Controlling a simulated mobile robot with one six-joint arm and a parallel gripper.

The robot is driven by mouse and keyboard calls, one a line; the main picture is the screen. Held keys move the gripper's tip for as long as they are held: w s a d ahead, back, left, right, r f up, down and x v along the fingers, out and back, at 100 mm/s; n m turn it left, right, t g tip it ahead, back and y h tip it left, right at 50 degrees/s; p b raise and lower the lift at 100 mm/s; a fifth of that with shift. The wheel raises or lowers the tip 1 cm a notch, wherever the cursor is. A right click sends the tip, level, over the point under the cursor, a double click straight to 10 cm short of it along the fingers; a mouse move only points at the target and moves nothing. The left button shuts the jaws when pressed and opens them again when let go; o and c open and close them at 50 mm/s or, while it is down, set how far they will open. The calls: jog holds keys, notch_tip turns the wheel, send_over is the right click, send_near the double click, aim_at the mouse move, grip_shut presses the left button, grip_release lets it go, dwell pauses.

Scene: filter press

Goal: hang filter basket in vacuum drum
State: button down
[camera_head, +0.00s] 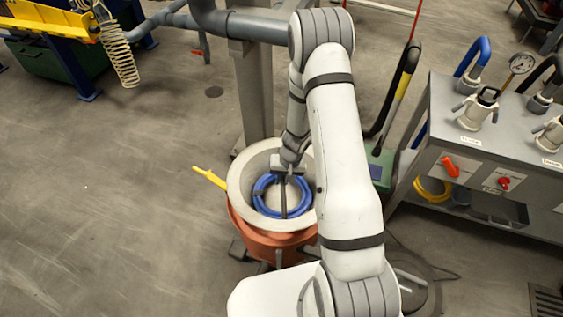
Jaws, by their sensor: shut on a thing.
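The vacuum drum (236,200) is an orange drum with a wide, pale grey rim, standing open on the floor below my arm. A blue ring with a dark bar across it, which looks like the filter basket (263,205), shows inside the drum opening, within the rim. My gripper (285,177) points down over the far part of the opening and is shut on the dark bar. My arm covers the right side of the drum and part of the ring. I cannot tell whether the basket touches the drum or hangs clear of it.
A yellow lever (210,178) sticks out from the drum's left side. A grey post (255,95) with pipes stands behind it. A grey bench (450,110) with valves and a gauge is at the right. A green machine (382,166) stands between. The left floor is clear.

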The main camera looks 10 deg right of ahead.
jog(key=w+m, duration=0.1)
jog(key=w+r+m+b, duration=0.1)
jog(key=w, duration=0.1)
jog(key=shift+w+r+t, duration=0.15)
jog(key=shift+t, duration=0.15)
jog(key=shift+w+d+r+m+b, duration=0.1)
jog(key=shift+w+r+m+b, duration=0.25)
jog(key=shift+w+m, duration=0.25)
jog(key=shift+w+d+r+m+b, duration=0.1)
jog(key=shift+w+r+m+b, duration=0.25)
jog(key=shift+w+m, duration=0.25)
jog(key=shift+s+d+b+x, duration=0.1)
jog(key=shift+d+b+x, duration=0.15)
jog(key=shift+b+x, duration=0.8)
jog(key=shift+s+d+b+x, duration=0.1)
jog(key=shift+d+b+x, duration=0.1)
jog(key=shift+b+x, duration=0.85)
jog(key=shift+s+a+f+p, duration=0.1)
jog(key=shift+f+p, duration=0.25)
jog(key=shift+f, duration=0.05)
jog(key=shift+f+b, duration=0.2)
jog(key=shift+b, duration=0.2)
